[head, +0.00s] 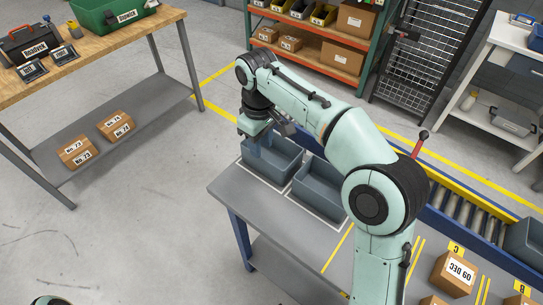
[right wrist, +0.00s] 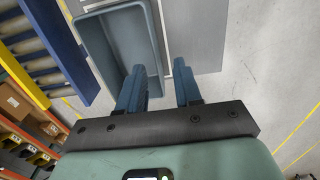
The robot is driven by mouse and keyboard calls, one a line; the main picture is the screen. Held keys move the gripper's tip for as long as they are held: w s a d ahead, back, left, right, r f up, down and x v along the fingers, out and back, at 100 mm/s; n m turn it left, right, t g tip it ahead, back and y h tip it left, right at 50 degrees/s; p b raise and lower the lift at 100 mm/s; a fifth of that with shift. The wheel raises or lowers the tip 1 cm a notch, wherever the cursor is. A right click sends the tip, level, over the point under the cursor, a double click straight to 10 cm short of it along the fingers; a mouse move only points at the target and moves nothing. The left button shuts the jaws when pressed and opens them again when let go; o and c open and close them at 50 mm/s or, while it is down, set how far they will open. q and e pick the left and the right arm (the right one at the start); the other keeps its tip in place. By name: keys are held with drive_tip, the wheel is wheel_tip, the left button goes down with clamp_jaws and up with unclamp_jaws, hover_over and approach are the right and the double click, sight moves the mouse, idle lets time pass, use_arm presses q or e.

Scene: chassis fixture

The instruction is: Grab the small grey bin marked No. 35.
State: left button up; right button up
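Two small grey-blue bins stand open-topped side by side on the grey table in the head view, a left one (head: 270,168) and a right one (head: 318,197). No number can be read on either. My right gripper (head: 254,146) is at the left bin's near-left side. In the right wrist view the gripper (right wrist: 160,78) is open, with one finger over a grey bin (right wrist: 122,42) and the other outside its long side wall. Whether the fingers touch the wall is unclear. My left gripper is not in view.
A roller conveyor (head: 465,218) runs behind the table, with another grey bin (head: 525,242) at the right edge. Small cardboard boxes (head: 455,272) stand at the table's right. A wooden workbench (head: 115,38) is at left, with open floor between.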

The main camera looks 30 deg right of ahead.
wheel_tip(320, 180, down, 4)
drive_tip(key=b, duration=0.2)
hover_over(262, 173)
drive_tip(key=f, duration=0.4)
drive_tip(key=shift+w+f, duration=0.25)
drive_tip(key=shift+f, duration=0.6)
clamp_jaws()
